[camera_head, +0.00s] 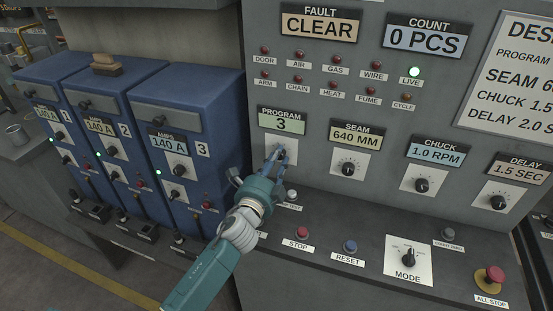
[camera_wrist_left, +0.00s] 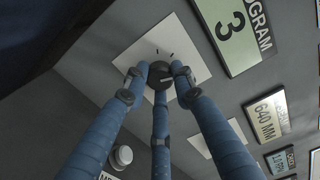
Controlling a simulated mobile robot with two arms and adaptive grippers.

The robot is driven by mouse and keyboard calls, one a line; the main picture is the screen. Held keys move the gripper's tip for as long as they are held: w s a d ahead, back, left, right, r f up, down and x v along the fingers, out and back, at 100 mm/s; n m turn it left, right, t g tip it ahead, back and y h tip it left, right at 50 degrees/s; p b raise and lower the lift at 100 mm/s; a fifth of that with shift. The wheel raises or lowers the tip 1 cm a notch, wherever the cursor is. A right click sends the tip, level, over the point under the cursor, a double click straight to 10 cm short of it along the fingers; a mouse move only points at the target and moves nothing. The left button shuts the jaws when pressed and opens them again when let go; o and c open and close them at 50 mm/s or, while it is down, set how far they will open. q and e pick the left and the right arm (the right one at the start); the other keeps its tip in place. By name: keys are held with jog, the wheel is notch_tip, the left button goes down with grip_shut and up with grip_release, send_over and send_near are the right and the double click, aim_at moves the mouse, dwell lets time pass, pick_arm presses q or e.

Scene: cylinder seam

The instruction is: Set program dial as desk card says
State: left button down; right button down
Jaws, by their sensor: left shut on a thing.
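The program dial (camera_wrist_left: 159,79) is a dark knob on a white plate, below the PROGRAM display (camera_head: 281,122), which reads 3. The desk card (camera_head: 510,75) is at the upper right, cut off by the frame edge. Its lines show PROGRAM with its value out of view, SEAM 6.., CHUCK 1.5 and DELAY 2.0 S. My right gripper is not in view.
The seam dial (camera_head: 348,168) at 640 MM, chuck dial (camera_head: 422,184) at 1.0 RPM and delay dial (camera_head: 497,202) at 1.5 SEC are to the right. STOP (camera_head: 302,232), RESET (camera_head: 350,246), MODE (camera_head: 408,258) and ALL STOP (camera_head: 490,278) sit below. Blue welding units (camera_head: 190,90) stand left.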

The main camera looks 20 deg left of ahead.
pick_arm(q)
jog(key=shift+d, duration=0.25)
jog(key=c, duration=1.4)
grip_release()
jog(key=shift+c, duration=0.2)
jog(key=shift+d, duration=0.1)
jog(key=s, duration=1.2)
jog(key=shift+a, duration=0.25)
